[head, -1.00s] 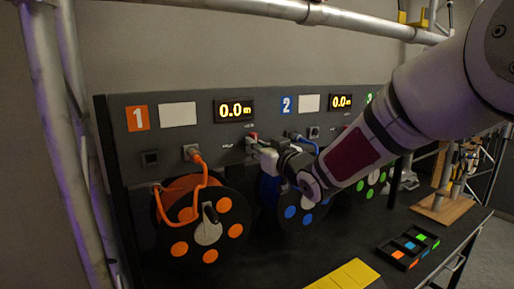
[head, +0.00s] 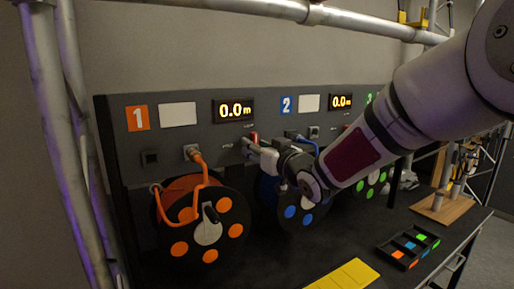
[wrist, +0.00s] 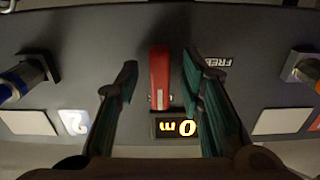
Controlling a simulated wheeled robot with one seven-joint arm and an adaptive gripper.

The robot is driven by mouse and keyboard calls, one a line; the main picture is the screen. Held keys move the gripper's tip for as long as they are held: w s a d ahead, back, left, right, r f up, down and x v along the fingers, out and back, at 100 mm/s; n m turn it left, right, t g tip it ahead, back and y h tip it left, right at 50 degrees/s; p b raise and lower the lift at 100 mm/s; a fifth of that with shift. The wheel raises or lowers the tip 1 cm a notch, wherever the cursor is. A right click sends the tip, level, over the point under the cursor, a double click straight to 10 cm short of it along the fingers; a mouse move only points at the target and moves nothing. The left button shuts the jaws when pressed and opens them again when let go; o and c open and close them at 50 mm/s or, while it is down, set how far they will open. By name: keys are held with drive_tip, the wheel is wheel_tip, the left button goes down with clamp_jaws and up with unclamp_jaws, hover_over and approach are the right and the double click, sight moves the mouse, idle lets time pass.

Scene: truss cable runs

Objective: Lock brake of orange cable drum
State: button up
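The orange cable drum (head: 179,216) stands at the left under the panel marked 1, with orange cable running up to a socket. A red brake lever (head: 254,138) sits on the panel right of that socket, below the 0.0 m display (head: 234,110). My gripper (head: 252,149) is at the panel by this lever. In the wrist view, my gripper (wrist: 158,75) is open, with the red lever (wrist: 159,77) between its two fingers and a visible gap on each side. A FREE label (wrist: 218,62) shows beside one finger; any label on the other side is hidden.
A blue drum (head: 291,213) and a green drum (head: 372,184) stand to the right, partly behind my arm. A yellow plate (head: 345,276) and a tray of coloured pieces (head: 408,246) lie on the dark bench. Truss poles (head: 62,150) stand at the left.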

drive_tip(key=v, duration=1.2)
drive_tip(key=shift+d, duration=0.1)
drive_tip(key=s+d+f+m+g+h, duration=0.1)
drive_tip(key=s+d+m+g+h, duration=0.1)
drive_tip(key=s+d+h, duration=0.4)
drive_tip(key=s+d+f+m+g+h, duration=0.1)
drive_tip(key=s+d+m+h, duration=0.25)
drive_tip(key=d, duration=0.55)
drive_tip(key=s+d+f+g, duration=0.1)
drive_tip(key=s+f+g, duration=0.1)
drive_tip(key=s, duration=0.8)
drive_tip(key=s+d+f+m+g, duration=0.1)
drive_tip(key=s+f+g, duration=0.2)
drive_tip(key=s, duration=0.7)
drive_tip(key=shift+s+f+g, duration=0.3)
drive_tip(key=shift+s+g, duration=0.1)
drive_tip(key=shift+g, duration=0.5)
